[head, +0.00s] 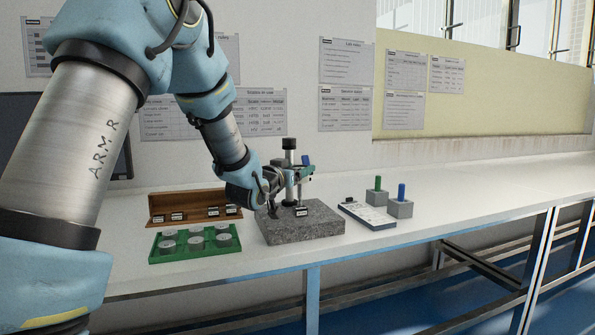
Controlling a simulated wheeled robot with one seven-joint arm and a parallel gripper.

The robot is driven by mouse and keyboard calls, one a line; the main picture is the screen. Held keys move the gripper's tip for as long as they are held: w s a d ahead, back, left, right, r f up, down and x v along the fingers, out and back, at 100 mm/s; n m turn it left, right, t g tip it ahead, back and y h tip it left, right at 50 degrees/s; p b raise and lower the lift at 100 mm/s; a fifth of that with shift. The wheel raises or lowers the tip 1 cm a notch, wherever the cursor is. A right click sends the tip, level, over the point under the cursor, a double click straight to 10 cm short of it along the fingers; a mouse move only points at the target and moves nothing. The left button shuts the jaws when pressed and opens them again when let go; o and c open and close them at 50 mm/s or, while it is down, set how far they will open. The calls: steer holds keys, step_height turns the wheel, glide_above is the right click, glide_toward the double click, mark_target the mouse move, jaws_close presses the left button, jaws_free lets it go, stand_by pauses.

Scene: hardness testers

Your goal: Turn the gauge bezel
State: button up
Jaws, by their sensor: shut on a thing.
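A stand with a dark upright post (289,158) rises from a grey granite block (318,226) on the bench. My gripper (272,202) reaches in from the left, at the stand just above the left part of the block. It is shut on the gauge bezel, which is mostly hidden behind the fingers and wrist. The gauge's face and pointer cannot be made out from here. A blue-tipped clamp part (305,160) shows on the stand to the right of my gripper.
A green tray (190,256) with several round grey blocks lies left of the granite. The bench farther right is clear.

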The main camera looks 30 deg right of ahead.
steer(key=o, duration=1.3)
steer(key=shift+a, duration=0.1)
steer(key=b+v, duration=0.1)
steer(key=v, duration=0.9)
steer(key=shift+s+a, duration=0.25)
